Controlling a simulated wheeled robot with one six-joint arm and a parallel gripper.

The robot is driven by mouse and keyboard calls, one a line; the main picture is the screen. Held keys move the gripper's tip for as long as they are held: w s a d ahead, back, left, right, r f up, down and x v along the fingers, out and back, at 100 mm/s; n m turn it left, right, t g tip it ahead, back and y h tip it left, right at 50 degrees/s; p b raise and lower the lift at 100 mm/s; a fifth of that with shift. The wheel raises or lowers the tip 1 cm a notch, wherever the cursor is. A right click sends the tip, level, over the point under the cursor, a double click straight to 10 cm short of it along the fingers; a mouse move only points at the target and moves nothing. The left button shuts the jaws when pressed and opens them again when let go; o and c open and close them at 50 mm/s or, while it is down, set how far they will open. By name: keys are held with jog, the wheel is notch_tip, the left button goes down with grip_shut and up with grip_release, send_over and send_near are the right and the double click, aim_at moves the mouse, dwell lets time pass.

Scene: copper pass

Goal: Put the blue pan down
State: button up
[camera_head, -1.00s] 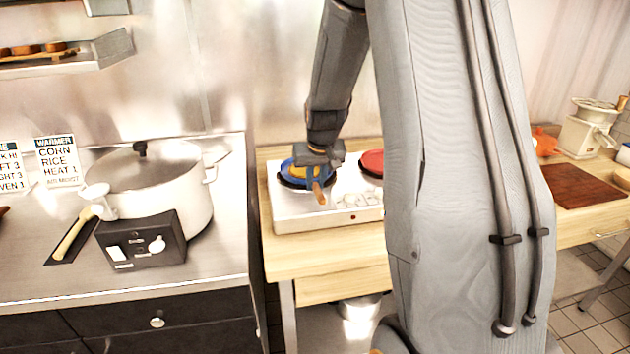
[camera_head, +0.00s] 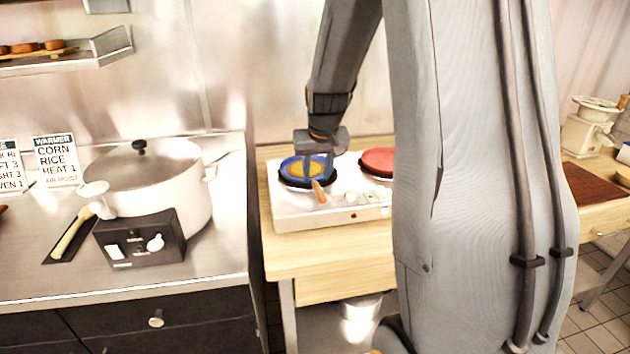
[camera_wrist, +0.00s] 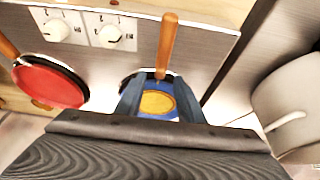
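The blue pan (camera_head: 291,164) sits on the left burner of the white hot plate (camera_head: 283,208), with its wooden handle (camera_head: 319,191) pointing to the front. A round yellow-orange patch or piece of food shows in its middle. In the wrist view the blue pan (camera_wrist: 171,86) lies below my gripper, partly hidden by the fingers and the gripper body. My gripper (camera_head: 319,179) is just over the pan's near side, by the base of the handle. Its two fingers (camera_wrist: 160,82) are spread apart with a gap to either side of the handle, and hold nothing.
A red pan (camera_head: 379,161) is on the right burner, close to my arm; it also shows in the wrist view (camera_wrist: 48,86). A large lidded white pot (camera_head: 155,187) stands on the steel counter to the left. Knobs line the hot plate's front.

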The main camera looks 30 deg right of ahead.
jog(key=d+b+v, duration=0.1)
jog(key=b+v, duration=0.1)
jog(key=v, duration=0.6)
jog(key=s+a+f+n+g, duration=0.1)
jog(key=s+a+f, duration=0.5)
jog(key=s+a, duration=0.2)
jog(key=s+a+f+n+g+y, duration=0.1)
jog(key=s+a+f+n, duration=0.1)
jog(key=s+a+f, duration=0.4)
jog(key=s+a, duration=0.3)
jog(key=s, duration=0.1)
jog(key=shift+s+g, duration=0.25)
jog(key=shift+g, duration=0.15)
jog(key=shift+a+f, duration=0.1)
jog(key=shift+f, duration=0.05)
